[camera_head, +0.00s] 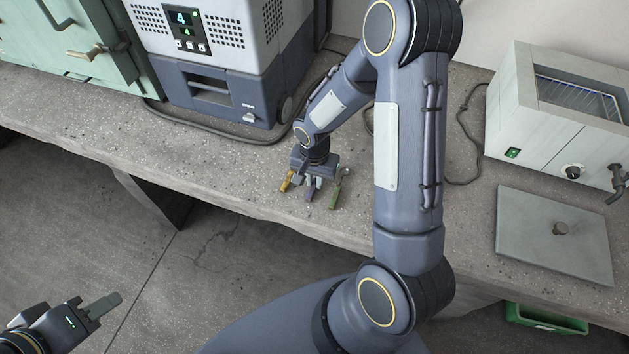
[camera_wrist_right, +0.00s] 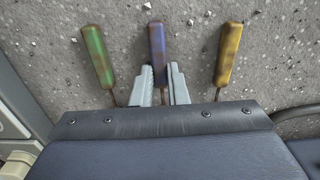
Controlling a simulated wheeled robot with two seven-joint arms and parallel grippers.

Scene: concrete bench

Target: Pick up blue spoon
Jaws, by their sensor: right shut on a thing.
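The blue spoon (camera_wrist_right: 157,50) is in the middle of the right wrist view, its blue handle pointing away from my wrist. In the head view the blue handle (camera_head: 309,194) shows below my right gripper (camera_head: 313,182), low over the bench. Its far end is hidden under the gripper body. I cannot tell whether it touches the bench. My left gripper (camera_head: 103,305) is at the lower left, away from the bench, seen too much from the side to judge its opening.
A green-handled tool (camera_wrist_right: 98,56) and a yellow-handled tool (camera_wrist_right: 229,53) lie either side of the blue spoon, close to my right gripper. A grey machine (camera_head: 215,60) stands behind. A box oven (camera_head: 545,115) and a flat lid (camera_head: 550,245) are at right.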

